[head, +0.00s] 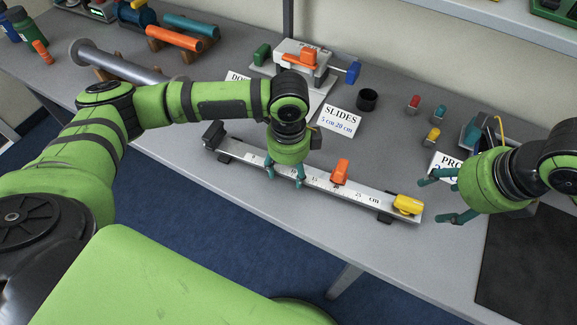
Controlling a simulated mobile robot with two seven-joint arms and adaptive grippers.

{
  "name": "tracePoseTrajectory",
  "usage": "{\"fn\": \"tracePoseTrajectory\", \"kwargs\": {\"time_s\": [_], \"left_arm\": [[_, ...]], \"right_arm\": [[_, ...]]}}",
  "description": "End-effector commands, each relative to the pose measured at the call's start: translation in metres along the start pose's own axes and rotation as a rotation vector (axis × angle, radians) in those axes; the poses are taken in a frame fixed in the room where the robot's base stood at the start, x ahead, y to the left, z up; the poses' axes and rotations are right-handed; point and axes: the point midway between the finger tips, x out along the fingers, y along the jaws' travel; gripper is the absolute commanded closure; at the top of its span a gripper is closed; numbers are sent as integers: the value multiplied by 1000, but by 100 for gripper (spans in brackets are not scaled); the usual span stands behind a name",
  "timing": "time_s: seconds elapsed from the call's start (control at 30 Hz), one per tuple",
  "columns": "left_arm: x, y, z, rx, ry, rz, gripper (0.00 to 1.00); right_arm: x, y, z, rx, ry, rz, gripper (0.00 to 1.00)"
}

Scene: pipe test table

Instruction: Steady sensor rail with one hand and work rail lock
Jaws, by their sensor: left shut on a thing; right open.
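The sensor rail (376,201) is a long pale bar with a printed cm scale, lying on the table near its front edge. An orange piece (340,171) stands on the rail right of its middle, and a yellow block (407,204) sits at its right end. A dark block (213,134) is at its left end. Which piece is the rail lock I cannot tell. My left gripper (284,178) points down and is shut on the rail left of the orange piece. My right gripper (447,198) is open and empty, just right of the yellow block.
Behind the rail are a "SLIDES" card (339,121), a black cup (367,99) and a grey device with an orange handle (301,62). Small coloured pieces (433,135) stand at the right. A dark mat (527,265) lies front right. Pipes (120,66) rest at the back left.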

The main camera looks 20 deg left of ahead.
Motion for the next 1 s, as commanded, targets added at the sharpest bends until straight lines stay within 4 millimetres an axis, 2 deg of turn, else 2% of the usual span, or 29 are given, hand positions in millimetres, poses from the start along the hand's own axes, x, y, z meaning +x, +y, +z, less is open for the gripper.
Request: {"fn": "tracePoseTrajectory", "kwargs": {"time_s": [0.3,0.5,0.67,1.0], "left_arm": [[1,1,0,1,-1,3,94],[1,1,0,1,-1,3,94],[2,1,0,1,-1,4,94],[2,1,0,1,-1,4,94]], "right_arm": [[-6,2,31,-480,205,63,37],[-13,5,41,-698,304,112,37],[-7,5,39,-738,323,124,37],[37,5,23,-734,321,124,37]]}}
